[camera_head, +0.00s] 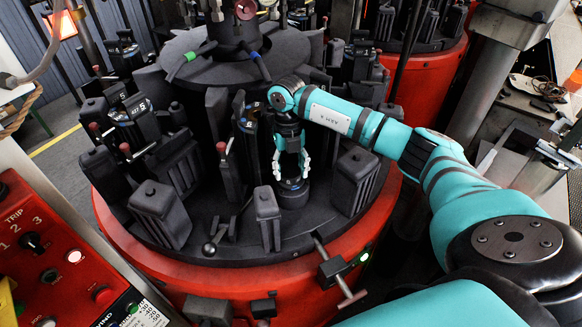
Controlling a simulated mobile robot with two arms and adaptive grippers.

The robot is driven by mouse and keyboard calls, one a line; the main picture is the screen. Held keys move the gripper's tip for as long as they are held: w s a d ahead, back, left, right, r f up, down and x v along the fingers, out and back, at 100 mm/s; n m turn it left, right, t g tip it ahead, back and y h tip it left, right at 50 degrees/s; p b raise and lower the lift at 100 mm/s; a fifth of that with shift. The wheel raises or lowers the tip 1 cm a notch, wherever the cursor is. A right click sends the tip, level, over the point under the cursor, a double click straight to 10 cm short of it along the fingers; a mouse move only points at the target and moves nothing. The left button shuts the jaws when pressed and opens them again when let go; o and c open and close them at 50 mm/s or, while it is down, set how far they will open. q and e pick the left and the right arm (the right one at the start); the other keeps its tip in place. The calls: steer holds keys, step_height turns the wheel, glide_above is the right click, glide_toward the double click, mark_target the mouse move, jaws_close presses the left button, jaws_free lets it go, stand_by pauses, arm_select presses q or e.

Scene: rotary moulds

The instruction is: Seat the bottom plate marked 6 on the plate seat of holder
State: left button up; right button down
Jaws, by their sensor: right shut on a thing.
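My right gripper (291,168) points straight down inside the near part of the turntable, among the black mould parts. Its pale fingertips are a little apart and hold the bottom plate (292,184), a small dark round piece with a bluish top. The plate is right over a low round black seat (293,198) of the holder. I cannot tell whether the plate touches the seat or is just above it. The mark on the plate is too small to read. My left gripper is not in view.
Tall black mould halves stand close on both sides, such as the block (357,180) at right and the block (267,210) in front. The red turntable rim (260,276) is nearest. A red control panel (50,250) stands at the lower left.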

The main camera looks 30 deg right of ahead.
mark_target(288, 166)
steer(key=shift+f+b, duration=0.3)
steer(key=shift+f, duration=0.2)
steer(key=shift+c, duration=2.3)
jaws_free()
step_height(288, 166, up, 12)
steer(key=w, duration=0.1)
steer(key=shift+w+d, duration=0.15)
steer(key=shift+d, duration=0.1)
